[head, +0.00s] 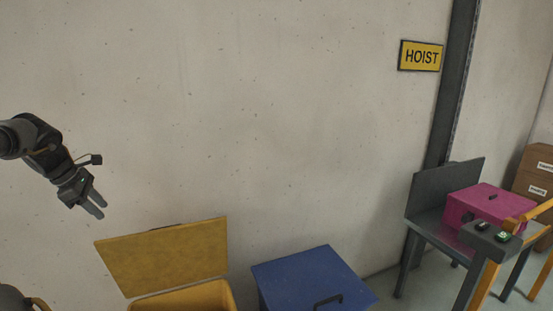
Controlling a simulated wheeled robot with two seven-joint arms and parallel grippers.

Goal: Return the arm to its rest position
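My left arm comes in from the left edge, in front of the bare wall. Its gripper (98,208) points down and to the right, with its two fingers a little apart and nothing between them. It hangs in the air above and left of the yellow box, touching nothing that I can see. My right gripper is not in view.
A yellow box (185,300) with its lid (165,255) raised stands at the bottom. Right of it is a blue box (312,277) with its lid down. A magenta box (485,203) sits on a grey table (434,222) at the right. Brown cartons (535,170) and a HOIST sign (420,56) are beyond. The wall's middle is clear.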

